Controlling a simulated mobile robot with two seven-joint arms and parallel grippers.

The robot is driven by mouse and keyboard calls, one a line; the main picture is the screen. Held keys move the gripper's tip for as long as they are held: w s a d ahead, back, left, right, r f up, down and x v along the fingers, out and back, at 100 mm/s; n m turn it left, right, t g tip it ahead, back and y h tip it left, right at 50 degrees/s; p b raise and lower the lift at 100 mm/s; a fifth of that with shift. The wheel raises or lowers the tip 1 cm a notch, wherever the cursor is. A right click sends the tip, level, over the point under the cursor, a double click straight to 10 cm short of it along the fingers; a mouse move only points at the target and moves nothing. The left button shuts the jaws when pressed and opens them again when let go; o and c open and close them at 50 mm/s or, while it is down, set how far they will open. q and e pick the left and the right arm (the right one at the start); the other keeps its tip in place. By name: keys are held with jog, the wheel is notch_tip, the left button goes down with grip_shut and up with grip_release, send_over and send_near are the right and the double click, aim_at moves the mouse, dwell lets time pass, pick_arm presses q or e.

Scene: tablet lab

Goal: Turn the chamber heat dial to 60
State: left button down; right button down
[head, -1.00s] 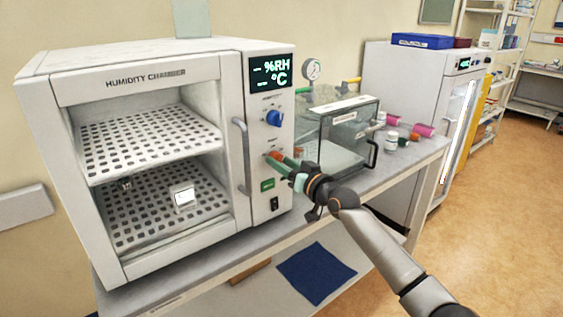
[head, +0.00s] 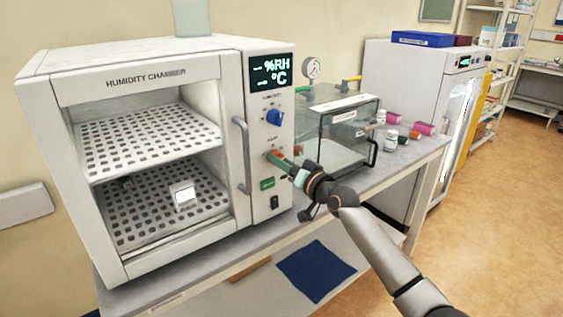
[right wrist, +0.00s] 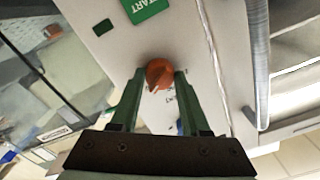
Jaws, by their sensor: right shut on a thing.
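The humidity chamber (head: 150,75) stands on the bench with its display (head: 270,71) lit, showing dashes beside %RH and °C. An orange-red dial, the lower of two on its front panel, is mostly hidden by my gripper in the head view. In the right wrist view the dial (right wrist: 159,73) sits between the green fingertips. My right gripper (head: 276,157) is shut on this dial; it also shows in the right wrist view (right wrist: 157,80). The dial's scale is too small to read. The blue dial (head: 274,118) is above it. My left gripper is not in view.
A green START button (head: 267,184) and a black switch (head: 274,203) are below the gripped dial. The chamber's handle (head: 243,155) is just left of the panel. A clear box (head: 345,135) stands close on the right, with bottles (head: 391,140) beyond it.

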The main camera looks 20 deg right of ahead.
jog(key=shift+c, duration=1.9)
grip_release()
jog(key=shift+s, duration=0.1)
jog(key=v, duration=1.2)
jog(key=shift+s, duration=0.15)
jog(key=shift+d, duration=0.1)
jog(key=s+a+f+n+g+h, duration=0.15)
jog(key=s+f, duration=0.35)
jog(key=f, duration=0.6)
jog(key=s+a+f+g+h, duration=0.1)
jog(key=s+a+f+g, duration=0.15)
jog(key=s+f, duration=0.6)
jog(key=s+a+f+n+g+h, duration=0.1)
jog(key=s+a+f+n+g, duration=0.1)
jog(key=s+f, duration=1.5)
jog(key=shift+s+a+f+n+g, duration=0.35)
jog(key=shift+a+g, duration=0.55)
jog(key=shift+a, duration=0.05)
